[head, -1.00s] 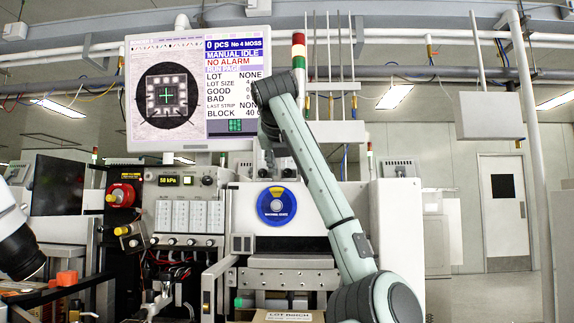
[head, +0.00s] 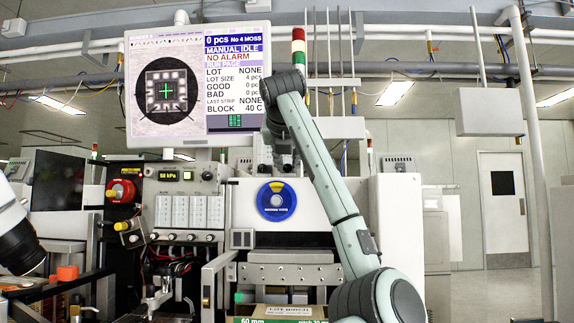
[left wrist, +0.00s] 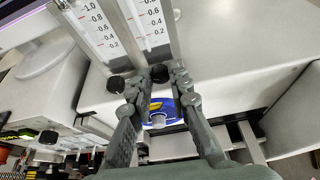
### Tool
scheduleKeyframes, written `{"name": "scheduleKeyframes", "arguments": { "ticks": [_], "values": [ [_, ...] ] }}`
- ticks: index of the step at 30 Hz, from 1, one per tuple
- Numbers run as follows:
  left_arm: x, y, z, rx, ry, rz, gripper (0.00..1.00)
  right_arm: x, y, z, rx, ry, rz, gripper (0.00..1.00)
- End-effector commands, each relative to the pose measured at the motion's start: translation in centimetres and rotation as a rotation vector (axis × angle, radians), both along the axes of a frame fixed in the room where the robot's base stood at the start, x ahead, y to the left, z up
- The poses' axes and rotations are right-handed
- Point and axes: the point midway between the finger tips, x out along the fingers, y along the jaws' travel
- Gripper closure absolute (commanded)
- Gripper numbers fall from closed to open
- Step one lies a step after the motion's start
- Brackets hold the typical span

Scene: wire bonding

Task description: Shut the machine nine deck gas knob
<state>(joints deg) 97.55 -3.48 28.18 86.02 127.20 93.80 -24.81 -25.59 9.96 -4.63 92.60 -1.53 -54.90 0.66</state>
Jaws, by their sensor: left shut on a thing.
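Two gas flow tubes with printed scales stand side by side on a white machine housing in the left wrist view. A round black knob (left wrist: 116,84) sits at the foot of the left tube. Another black knob (left wrist: 160,75) sits at the foot of the right tube. My left gripper (left wrist: 159,70) is shut on this right knob, one finger on each side. In the head view my left gripper (head: 281,152) is above the blue disc, and my wrist hides most of the tubes. My right gripper is not in view.
A monitor (head: 165,95) stands up and left of my gripper, with a light tower (head: 298,50) behind. A panel with a red knob (head: 120,192) is at left.

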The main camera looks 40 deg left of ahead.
Motion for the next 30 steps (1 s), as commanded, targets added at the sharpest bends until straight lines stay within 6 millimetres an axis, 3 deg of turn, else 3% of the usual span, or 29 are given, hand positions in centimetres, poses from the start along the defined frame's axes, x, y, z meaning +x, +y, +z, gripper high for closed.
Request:
{"name": "scheduleKeyframes", "arguments": {
  "ticks": [3,8,18,19,24,30],
  "values": [
    [0.2,-0.3,-0.3,0.118,0.097,-0.003,1.0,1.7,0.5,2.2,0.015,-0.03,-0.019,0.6],
    [0.3,-0.4,-0.3,0.253,0.212,-0.002,1.0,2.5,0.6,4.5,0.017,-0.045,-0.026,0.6],
    [0.3,-0.4,-0.1,0.29,0.244,0.0,1.0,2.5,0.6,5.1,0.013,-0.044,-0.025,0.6],
    [0.3,-0.4,-0.1,0.289,0.244,-0.001,0.81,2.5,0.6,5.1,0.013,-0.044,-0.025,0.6],
    [0.3,-0.4,-0.1,0.289,0.243,-0.001,0.61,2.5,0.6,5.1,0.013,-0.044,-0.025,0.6],
    [0.3,-0.4,-0.1,0.288,0.243,0.0,0.61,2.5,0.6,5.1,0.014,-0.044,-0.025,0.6]
  ]
}}
